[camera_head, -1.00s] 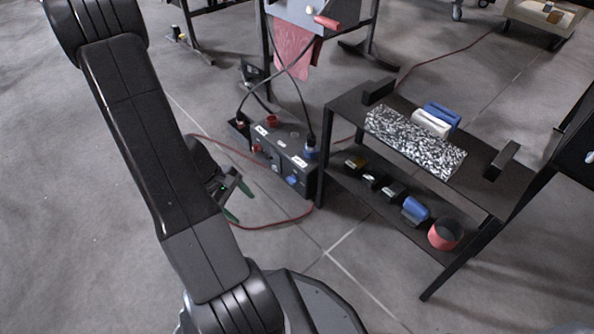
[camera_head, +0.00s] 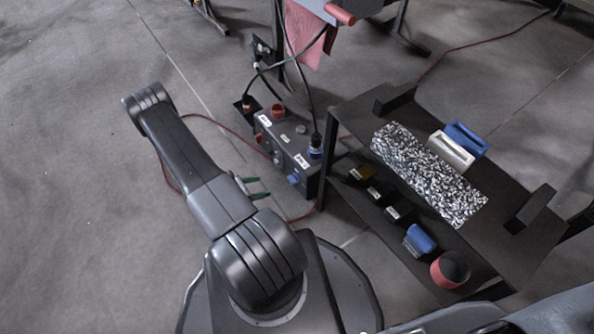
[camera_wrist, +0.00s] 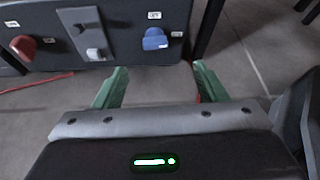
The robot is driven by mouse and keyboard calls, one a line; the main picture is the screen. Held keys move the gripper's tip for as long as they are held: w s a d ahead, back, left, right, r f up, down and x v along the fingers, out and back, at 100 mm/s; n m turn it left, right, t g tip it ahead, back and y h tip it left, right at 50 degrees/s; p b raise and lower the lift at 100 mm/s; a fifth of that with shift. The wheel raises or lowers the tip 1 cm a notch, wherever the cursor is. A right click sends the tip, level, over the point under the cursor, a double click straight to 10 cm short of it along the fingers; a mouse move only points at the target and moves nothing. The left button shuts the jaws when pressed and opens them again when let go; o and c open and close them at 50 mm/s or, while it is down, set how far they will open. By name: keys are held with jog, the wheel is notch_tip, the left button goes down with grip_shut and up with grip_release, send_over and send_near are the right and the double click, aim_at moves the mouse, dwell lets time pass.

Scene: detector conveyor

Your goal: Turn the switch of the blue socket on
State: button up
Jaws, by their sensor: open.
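The blue socket (camera_wrist: 155,39) is on the front of a dark box (camera_head: 283,140), right of centre in the wrist view; in the head view it is the small blue piece (camera_head: 293,179) low on the box's right end. A grey switch (camera_wrist: 93,52) with a small lever sits left of it, and a red socket (camera_wrist: 22,47) sits further left. My gripper (camera_wrist: 155,88) has its green fingers apart and empty, in front of the box and below the blue socket. In the head view my gripper (camera_head: 259,187) is left of the blue socket, apart from it.
A dark shelf (camera_head: 345,115) stands right of the box, with a speckled block (camera_head: 425,172) on top and several small items below. A red cable (camera_head: 218,124) lies on the floor around the box. Black cables run into the box's top. Open floor lies left.

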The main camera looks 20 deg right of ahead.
aim_at(291, 179)
jog(key=shift+n+t, duration=0.3)
jog(key=shift+t, duration=0.1)
jog(key=b+x, duration=0.1)
jog(key=x, duration=0.3)
jog(key=b+x, duration=0.2)
jog(key=x, duration=0.3)
jog(key=f+b+x, duration=0.1)
jog(key=x, duration=0.4)
jog(key=shift+w+f, duration=0.1)
jog(key=shift+w, duration=0.05)
